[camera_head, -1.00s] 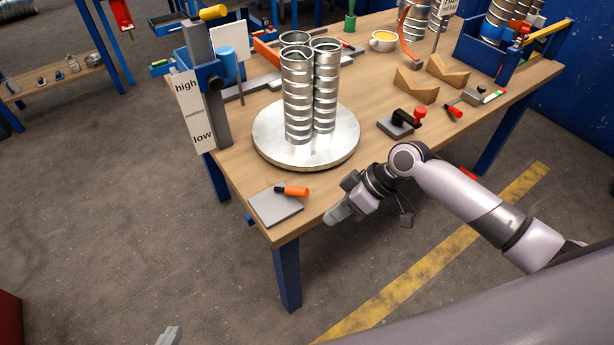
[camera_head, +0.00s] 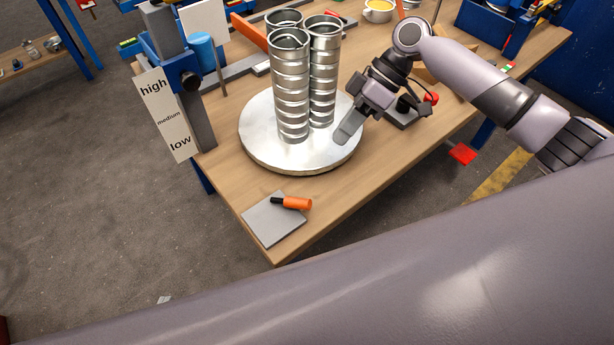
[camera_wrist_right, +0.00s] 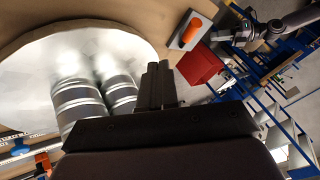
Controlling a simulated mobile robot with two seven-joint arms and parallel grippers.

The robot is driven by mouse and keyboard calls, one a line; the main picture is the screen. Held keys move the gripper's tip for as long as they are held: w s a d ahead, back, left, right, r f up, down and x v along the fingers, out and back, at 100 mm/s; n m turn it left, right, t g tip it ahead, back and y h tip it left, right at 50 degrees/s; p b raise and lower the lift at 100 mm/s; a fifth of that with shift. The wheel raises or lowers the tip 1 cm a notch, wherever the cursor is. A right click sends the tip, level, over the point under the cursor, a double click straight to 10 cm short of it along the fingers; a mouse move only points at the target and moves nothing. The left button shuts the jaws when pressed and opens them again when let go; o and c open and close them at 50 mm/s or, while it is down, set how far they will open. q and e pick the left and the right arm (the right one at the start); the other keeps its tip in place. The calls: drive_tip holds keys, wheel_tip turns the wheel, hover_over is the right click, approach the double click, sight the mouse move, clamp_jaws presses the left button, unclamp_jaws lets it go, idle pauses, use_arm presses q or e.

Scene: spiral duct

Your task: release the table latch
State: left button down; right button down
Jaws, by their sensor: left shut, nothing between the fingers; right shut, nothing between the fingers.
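A black device with a red knob (camera_head: 431,98) stands on a grey base right of the round metal turntable (camera_head: 262,150); my right arm partly hides it. I cannot tell for sure which part is the table latch. My right gripper (camera_head: 346,128) is shut and empty, over the turntable's right side beside the upright spiral ducts (camera_head: 292,95). In the right wrist view its closed fingers (camera_wrist_right: 155,85) show near the ducts (camera_wrist_right: 78,102). Only a small grey tip of my left gripper (camera_head: 163,299) shows, away from the table.
An orange-handled tool (camera_head: 296,203) lies on a grey plate (camera_head: 262,222) at the table's front corner. A high-medium-low sign (camera_head: 168,118) stands at the left edge. A red square (camera_head: 462,153) shows by the right edge.

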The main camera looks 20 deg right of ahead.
sight(298, 203)
drive_tip(key=x, duration=0.9)
drive_tip(key=shift+s+a+f+p, duration=0.2)
drive_tip(key=shift+s+a+p, duration=0.2)
drive_tip(key=shift+s+a, duration=0.7)
use_arm(q)
drive_tip(key=shift+a+r, duration=0.15)
drive_tip(key=shift+r, duration=0.2)
use_arm(e)
drive_tip(key=shift+s+a, duration=0.45)
drive_tip(key=shift+s, duration=0.1)
